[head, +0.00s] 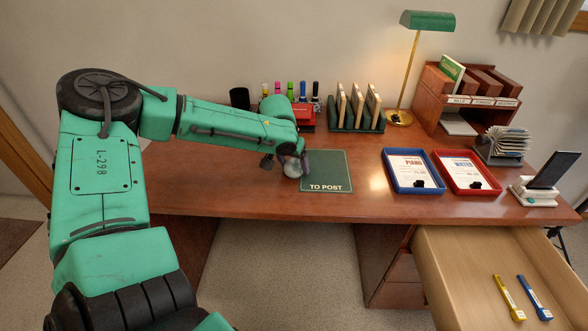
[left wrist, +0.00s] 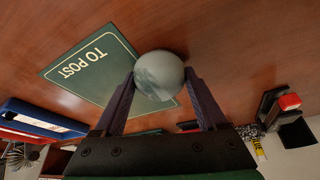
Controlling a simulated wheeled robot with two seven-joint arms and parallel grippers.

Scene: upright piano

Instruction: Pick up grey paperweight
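The grey paperweight (head: 292,168) is a smooth, marbled ball at the left edge of the green "TO POST" mat (head: 328,173), low at the desk top. My left gripper (head: 291,160) reaches down to it from above and partly covers it in the head view. In the left wrist view the paperweight (left wrist: 159,75) sits between the two fingertips of my left gripper (left wrist: 161,80), one on each side. The fingers are very close to its sides; whether they press on it I cannot tell. My right gripper is not in view.
A red holder with markers (head: 303,114) and a green rack (head: 357,121) stand behind the mat. Blue (head: 414,190) and red (head: 466,190) trays lie to the right. A drawer (head: 470,262) with two markers is open at the front right.

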